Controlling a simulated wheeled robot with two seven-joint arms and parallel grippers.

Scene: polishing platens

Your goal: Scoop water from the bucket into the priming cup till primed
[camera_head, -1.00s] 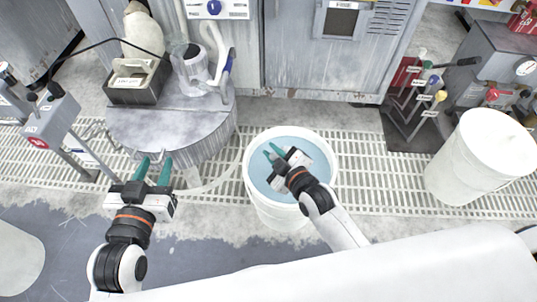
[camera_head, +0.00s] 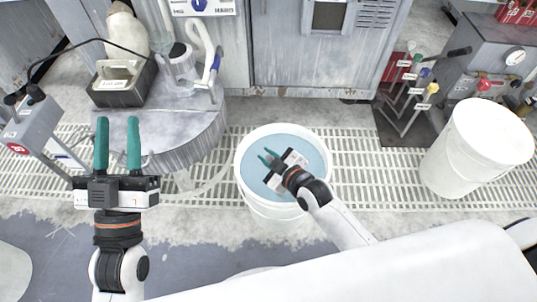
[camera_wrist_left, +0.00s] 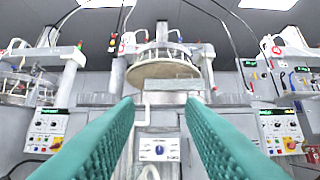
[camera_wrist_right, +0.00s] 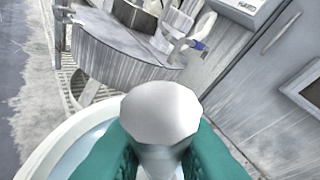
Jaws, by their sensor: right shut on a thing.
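The bucket (camera_head: 241,172) is white and holds pale blue water; its rim (camera_wrist_right: 45,150) also shows in the right wrist view. My right gripper (camera_head: 267,159) is over the water, inside the bucket's outline. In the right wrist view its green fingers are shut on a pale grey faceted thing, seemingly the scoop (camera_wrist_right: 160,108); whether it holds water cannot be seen. A clear cup-like vessel, seemingly the priming cup (camera_head: 181,69), stands on the round grey table. My left gripper (camera_head: 118,130) is open and empty, fingers pointing away from me, left of the bucket.
The round grey table (camera_head: 165,125) also carries a dark caddy (camera_head: 125,92) and hoses. A second white bucket (camera_head: 455,160) stands at the right, beside a valve stand (camera_head: 410,95). A grey control post (camera_head: 35,130) is at the left. Floor grating runs between them.

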